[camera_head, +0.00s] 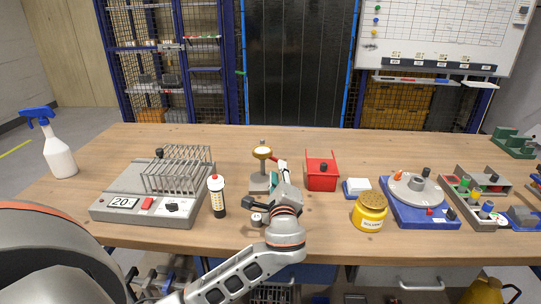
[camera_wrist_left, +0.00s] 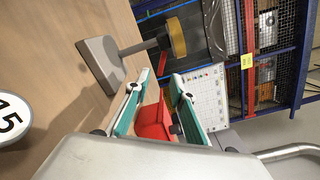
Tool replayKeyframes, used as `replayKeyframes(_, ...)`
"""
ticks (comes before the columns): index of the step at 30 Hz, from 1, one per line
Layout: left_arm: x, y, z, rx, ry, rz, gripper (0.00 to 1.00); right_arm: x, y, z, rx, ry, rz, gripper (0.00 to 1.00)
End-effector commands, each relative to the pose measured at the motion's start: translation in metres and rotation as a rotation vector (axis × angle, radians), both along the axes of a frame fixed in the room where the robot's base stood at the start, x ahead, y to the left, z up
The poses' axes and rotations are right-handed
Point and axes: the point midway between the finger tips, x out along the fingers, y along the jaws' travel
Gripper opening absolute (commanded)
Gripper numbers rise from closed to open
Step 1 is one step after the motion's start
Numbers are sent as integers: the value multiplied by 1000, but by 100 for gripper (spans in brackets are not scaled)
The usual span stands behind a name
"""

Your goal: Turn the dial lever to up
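A grey round dial plate (camera_head: 408,194) sits on a blue base (camera_head: 432,221) at the right of the table. It has a raised grey knob in the middle and small orange and dark pieces near its far edge. I cannot tell which part is the lever or which way it points. My left gripper (camera_head: 276,171) is over the middle of the table, well left of the dial, beside a stand with a yellow top (camera_head: 262,153). In the left wrist view the gripper (camera_wrist_left: 161,78) has its teal-lined fingers apart with nothing held. My right gripper is not in view.
A red box (camera_head: 321,175) and a yellow jar (camera_head: 369,212) stand between my left gripper and the dial. Trays (camera_head: 482,187) crowd the right.

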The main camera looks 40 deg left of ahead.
Motion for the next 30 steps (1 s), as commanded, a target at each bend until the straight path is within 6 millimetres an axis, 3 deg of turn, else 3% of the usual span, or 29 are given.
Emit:
replayKeyframes(12, 48, 36, -1, -1, -3, -3, 24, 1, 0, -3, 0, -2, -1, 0)
replayKeyframes(25, 56, 42, 0, -5, -5, -4, 24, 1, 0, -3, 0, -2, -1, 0)
replayKeyframes(28, 56, 42, 0, -4, -5, -4, 0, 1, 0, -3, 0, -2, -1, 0)
replayKeyframes(30, 56, 42, 0, -4, -5, -4, 0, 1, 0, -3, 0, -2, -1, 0)
